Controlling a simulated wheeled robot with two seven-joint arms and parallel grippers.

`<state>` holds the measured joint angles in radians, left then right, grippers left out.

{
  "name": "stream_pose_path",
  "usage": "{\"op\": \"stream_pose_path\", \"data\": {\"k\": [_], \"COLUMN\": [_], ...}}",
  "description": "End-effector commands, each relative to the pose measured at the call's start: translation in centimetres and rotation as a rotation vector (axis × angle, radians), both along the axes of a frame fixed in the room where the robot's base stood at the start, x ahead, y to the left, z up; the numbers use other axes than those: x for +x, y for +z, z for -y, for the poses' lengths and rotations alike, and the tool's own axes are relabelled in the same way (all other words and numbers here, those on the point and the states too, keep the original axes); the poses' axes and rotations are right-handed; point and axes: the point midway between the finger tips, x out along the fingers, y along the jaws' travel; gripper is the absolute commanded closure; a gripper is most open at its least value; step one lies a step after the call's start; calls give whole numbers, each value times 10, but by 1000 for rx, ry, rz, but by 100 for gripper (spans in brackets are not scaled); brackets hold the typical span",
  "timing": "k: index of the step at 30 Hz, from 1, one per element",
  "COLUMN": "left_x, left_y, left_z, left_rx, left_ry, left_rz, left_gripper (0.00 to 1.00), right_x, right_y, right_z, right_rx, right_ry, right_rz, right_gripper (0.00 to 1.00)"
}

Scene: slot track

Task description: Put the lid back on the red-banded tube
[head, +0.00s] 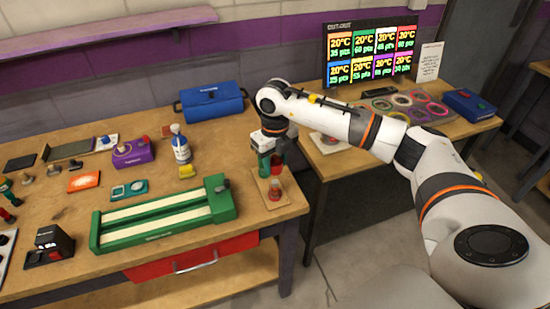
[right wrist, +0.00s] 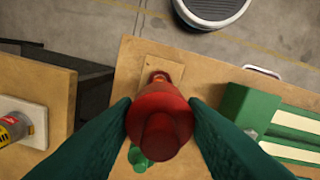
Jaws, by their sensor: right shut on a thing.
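My right gripper (head: 271,165) is over the right front corner of the workbench. In the right wrist view its green fingers are shut on a red lid-like piece (right wrist: 160,122) with a round knob. Beyond it a red tube (right wrist: 158,78) stands on a small wooden plate (right wrist: 150,62); in the head view this tube (head: 274,190) is just below the fingers. The held piece appears apart from the tube, though the gap is hard to judge. The held piece partly hides the tube in the wrist view. My left gripper is not in view.
A green slot track (head: 165,218) lies left of the tube. A white-blue bottle (head: 181,148), a purple box (head: 133,152) and a blue case (head: 212,101) stand farther back. A green object (right wrist: 138,158) is near the tube. A second table (head: 335,160) is at right, across a gap.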

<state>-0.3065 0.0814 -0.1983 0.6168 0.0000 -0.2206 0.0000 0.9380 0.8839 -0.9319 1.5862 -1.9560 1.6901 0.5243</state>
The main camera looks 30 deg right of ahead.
Motion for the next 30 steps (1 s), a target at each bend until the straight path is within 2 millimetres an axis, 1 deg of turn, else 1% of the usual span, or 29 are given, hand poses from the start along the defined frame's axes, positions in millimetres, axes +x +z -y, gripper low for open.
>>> {"op": "stream_pose_path", "data": {"k": [8,21,25,30], "left_x": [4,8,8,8], "left_y": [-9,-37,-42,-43], "left_z": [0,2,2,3], "left_rx": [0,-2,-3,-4], "left_ry": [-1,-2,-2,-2], "left_rz": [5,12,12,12], "left_gripper": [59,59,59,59], "right_x": [0,0,0,0], "right_y": [-14,-56,-63,-64], "right_z": [1,0,0,0], "right_rx": [0,-1,-1,-1], "right_ry": [-12,-9,-9,-8], "right_rz": [-1,0,0,0], "right_gripper": [83,83,83,83]}}
